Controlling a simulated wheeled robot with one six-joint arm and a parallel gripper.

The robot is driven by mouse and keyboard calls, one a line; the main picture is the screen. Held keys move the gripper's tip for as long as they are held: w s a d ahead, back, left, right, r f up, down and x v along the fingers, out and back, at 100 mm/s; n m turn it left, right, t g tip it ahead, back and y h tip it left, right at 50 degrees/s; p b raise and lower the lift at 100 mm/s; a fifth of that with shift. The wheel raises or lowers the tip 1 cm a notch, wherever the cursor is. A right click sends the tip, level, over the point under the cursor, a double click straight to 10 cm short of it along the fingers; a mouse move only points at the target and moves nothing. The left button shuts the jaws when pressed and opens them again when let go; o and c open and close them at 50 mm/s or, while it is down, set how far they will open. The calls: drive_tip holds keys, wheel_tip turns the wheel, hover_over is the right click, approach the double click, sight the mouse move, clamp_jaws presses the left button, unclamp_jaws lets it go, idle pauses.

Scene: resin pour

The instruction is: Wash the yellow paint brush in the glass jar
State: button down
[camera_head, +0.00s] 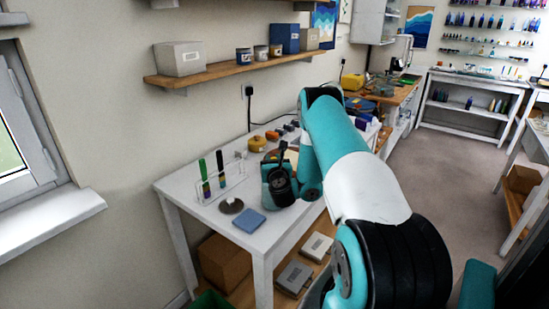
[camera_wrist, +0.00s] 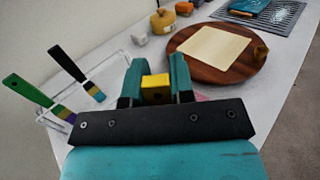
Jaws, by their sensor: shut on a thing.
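My gripper (camera_wrist: 157,72) shows in the wrist view with its two teal fingers shut on the yellow paint brush (camera_wrist: 156,82). Only a short yellow block of the brush shows between the fingers; its bristles are hidden. In the head view the wrist hides the fingers and the brush above the white table (camera_head: 205,219). I cannot make out the glass jar in either view.
A clear rack (camera_head: 236,180) holds two upright brushes, one green-handled (camera_wrist: 28,91), one dark-handled (camera_wrist: 69,64). A dark disc (camera_head: 231,206) and blue cloth (camera_head: 249,221) lie in front. A round wooden board (camera_wrist: 247,70) bears a cream sheet (camera_wrist: 214,46).

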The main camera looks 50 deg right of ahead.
drive_tip(key=shift+w+a+p, duration=0.3)
drive_tip(key=shift+a+p, duration=0.15)
drive_tip(key=shift+p, duration=0.3)
drive_tip(key=shift+f, duration=0.1)
drive_tip(key=shift+s+f+b, duration=0.1)
drive_tip(key=shift+f+b, duration=0.1)
drive_tip(key=shift+b, duration=0.95)
drive_tip(key=b+v, duration=0.1)
drive_tip(key=b, duration=0.4)
drive_tip(key=shift+s+a+r, duration=0.1)
drive_tip(key=shift+s+a, duration=0.05)
drive_tip(key=shift+a, duration=0.1)
drive_tip(key=shift+b, duration=0.3)
